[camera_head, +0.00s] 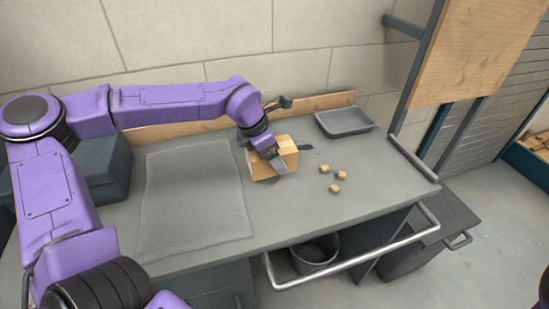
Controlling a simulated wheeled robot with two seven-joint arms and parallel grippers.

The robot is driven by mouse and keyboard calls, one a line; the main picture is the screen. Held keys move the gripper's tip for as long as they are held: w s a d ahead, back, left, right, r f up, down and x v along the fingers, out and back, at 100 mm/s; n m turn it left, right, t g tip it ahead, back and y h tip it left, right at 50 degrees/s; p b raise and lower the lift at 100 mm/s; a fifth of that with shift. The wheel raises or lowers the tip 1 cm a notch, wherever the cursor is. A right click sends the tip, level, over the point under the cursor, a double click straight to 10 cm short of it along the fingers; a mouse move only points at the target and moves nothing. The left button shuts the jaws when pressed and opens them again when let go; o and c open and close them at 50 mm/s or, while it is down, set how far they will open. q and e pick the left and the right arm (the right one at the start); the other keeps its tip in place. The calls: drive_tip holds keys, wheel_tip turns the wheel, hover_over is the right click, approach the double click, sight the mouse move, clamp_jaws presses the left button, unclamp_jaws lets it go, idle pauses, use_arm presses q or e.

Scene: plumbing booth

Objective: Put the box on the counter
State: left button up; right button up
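The tan box (261,168) is at the middle of the grey counter (215,255), right of a flat grey mat. Its underside appears to be at the counter surface, but I cannot tell whether it rests fully. My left gripper (291,157) reaches down over the box from the left. One finger crosses the box's front, and a dark finger tip shows past its right side. Whether the fingers press on the box is not clear. My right gripper is not in view.
A grey mat (192,200) covers the counter's left part. Several small wooden cubes (335,188) lie right of the box. A grey tray (344,121) stands at the back right. A metal rail (350,263) runs along the front. A bucket (315,254) stands below.

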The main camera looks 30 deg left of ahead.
use_arm(q)
drive_tip(key=shift+g, duration=0.3)
drive_tip(key=w+f, duration=0.4)
drive_tip(key=w, duration=0.1)
drive_tip(key=shift+a, duration=0.1)
drive_tip(key=shift+w+f, duration=0.1)
drive_tip(key=shift+f, duration=0.75)
drive_tip(key=shift+s+f, duration=0.25)
drive_tip(key=shift+s, duration=0.35)
drive_tip(key=shift+s+r, duration=0.15)
drive_tip(key=shift+s, duration=0.1)
drive_tip(key=shift+w+f, duration=0.25)
drive_tip(key=shift+f, duration=0.1)
drive_tip(key=o, duration=1.1)
drive_tip(key=shift+w, duration=0.15)
drive_tip(key=shift+s+r, duration=0.25)
drive_tip(key=shift+r, duration=0.05)
drive_tip(key=v, duration=1.1)
drive_tip(key=shift+s+a+r, duration=0.15)
drive_tip(key=shift+r, duration=0.15)
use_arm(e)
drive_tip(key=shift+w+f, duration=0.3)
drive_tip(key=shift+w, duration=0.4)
